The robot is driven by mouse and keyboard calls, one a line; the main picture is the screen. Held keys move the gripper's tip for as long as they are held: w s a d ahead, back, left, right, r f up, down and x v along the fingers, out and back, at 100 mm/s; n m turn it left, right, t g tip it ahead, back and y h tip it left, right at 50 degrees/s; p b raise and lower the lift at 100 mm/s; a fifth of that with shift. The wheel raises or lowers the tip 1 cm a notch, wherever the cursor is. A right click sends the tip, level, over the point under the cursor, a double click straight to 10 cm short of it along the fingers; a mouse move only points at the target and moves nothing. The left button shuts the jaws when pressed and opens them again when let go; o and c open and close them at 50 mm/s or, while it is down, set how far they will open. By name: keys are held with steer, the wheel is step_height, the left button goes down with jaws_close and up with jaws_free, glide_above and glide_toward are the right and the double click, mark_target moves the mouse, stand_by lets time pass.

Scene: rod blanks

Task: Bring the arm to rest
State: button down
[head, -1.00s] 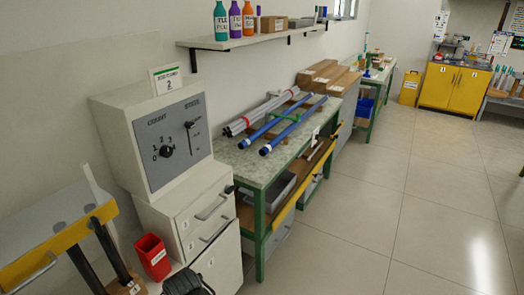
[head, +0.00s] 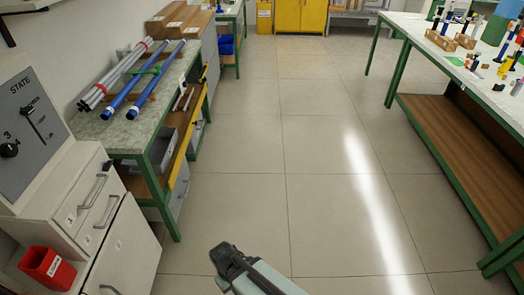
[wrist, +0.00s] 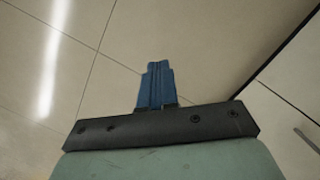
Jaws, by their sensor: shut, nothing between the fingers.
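My gripper shows in the wrist view (wrist: 157,72), with its blue fingers shut together and nothing between them. In the head view my arm (head: 250,272) reaches in from the bottom edge, over the open floor. The fingertips cannot be made out clearly in the head view.
At left stand a grey cabinet (head: 120,255) with a dial panel, a red bin (head: 47,268), and a bench (head: 130,135) bearing blue rods (head: 165,72) and grey rods. At right is a green-framed table (head: 480,80) with small items. The floor between is clear.

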steer(key=s+d+f+m+g, duration=0.2)
steer(key=s+d+f+m, duration=0.2)
steer(key=d, duration=0.9)
steer(key=s+d+f+m+g+y, duration=0.1)
steer(key=s+d+f+m+g, duration=0.2)
steer(key=d, duration=1.1)
steer(key=shift+s+f+m, duration=0.6)
steer(key=shift+s+f, duration=1.25)
steer(key=shift+f, duration=0.55)
steer(key=shift+a, duration=0.15)
